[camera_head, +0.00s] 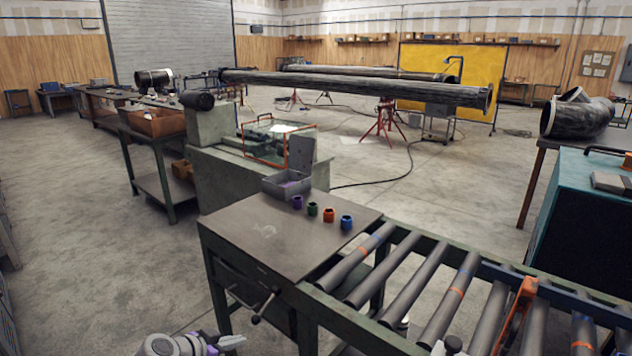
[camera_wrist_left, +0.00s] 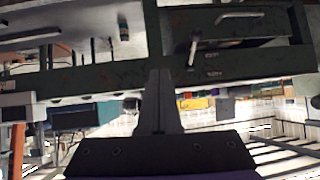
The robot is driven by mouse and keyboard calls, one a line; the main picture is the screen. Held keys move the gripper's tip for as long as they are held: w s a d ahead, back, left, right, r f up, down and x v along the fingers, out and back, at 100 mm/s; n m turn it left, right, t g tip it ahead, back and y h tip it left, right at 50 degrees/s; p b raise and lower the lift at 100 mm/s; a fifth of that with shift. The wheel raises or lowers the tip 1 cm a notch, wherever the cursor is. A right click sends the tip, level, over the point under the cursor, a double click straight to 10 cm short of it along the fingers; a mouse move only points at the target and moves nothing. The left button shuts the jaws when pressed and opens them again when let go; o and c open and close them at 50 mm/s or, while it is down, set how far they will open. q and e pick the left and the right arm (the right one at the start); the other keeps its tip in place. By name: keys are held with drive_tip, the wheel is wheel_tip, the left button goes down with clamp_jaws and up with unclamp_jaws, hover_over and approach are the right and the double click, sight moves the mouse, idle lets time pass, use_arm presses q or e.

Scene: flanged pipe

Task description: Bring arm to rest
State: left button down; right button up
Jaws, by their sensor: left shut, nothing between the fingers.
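My left gripper (camera_head: 232,343) shows at the bottom left of the head view, low over the concrete floor and in front of the work table. Only its end and part of my wrist are in the picture. In the left wrist view the two fingers (camera_wrist_left: 158,76) are together, with nothing between them. They point toward the green table frame and its drawers. My right gripper cannot be made out in either view.
The work table (camera_head: 250,240) holds an open grey box (camera_head: 288,184) and several small coloured caps. A roller conveyor (camera_head: 430,275) adjoins it on the right. A long flanged pipe (camera_head: 350,84) lies behind on stands. Open floor (camera_head: 100,250) lies at left.

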use_arm(q)
drive_tip(key=s+d+r+n+g+y+p, duration=0.1)
drive_tip(key=s+n+g+y+p, duration=0.1)
drive_tip(key=s, duration=1.2)
drive_tip(key=s+d+r+n+g+y+p, duration=0.1)
drive_tip(key=s+d+n+y+p, duration=0.1)
drive_tip(key=s, duration=1.2)
drive_tip(key=n+y+p, duration=0.1)
drive_tip(key=n, duration=0.1)
drive_tip(key=shift+n+g+y, duration=0.3)
drive_tip(key=shift+n+g, duration=0.1)
drive_tip(key=shift+d+r, duration=0.1)
drive_tip(key=shift+d, duration=0.1)
